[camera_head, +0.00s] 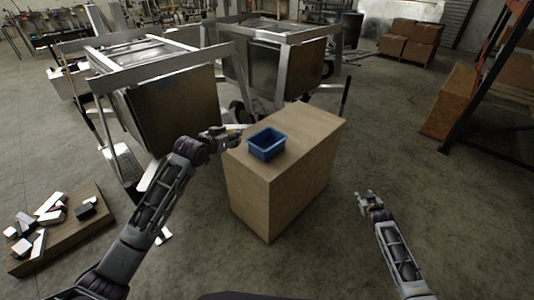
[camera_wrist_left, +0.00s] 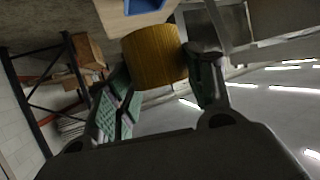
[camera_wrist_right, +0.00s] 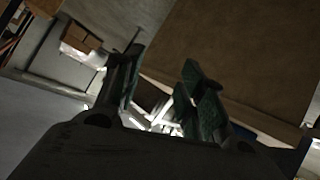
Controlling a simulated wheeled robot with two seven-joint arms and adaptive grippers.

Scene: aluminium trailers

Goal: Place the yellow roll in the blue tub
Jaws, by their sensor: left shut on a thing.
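The yellow roll (camera_wrist_left: 155,57) is between the fingers of my left gripper (camera_wrist_left: 158,80) in the left wrist view, and the gripper is shut on it. In the head view my left gripper (camera_head: 230,138) is just left of the blue tub (camera_head: 266,146), near the box's left edge; the roll is hardly visible there. The tub sits upright on the wooden box (camera_head: 295,195), and its visible inside looks empty. A corner of the tub (camera_wrist_left: 145,6) shows at the top of the left wrist view. My right gripper (camera_head: 367,198) is open and empty, right of the box.
Metal trailers (camera_head: 165,95) stand behind and left of the box, close to my left arm. A low wooden board (camera_head: 75,240) with several metal pieces lies at the lower left. Cardboard boxes (camera_head: 410,40) and a rack stand at the right.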

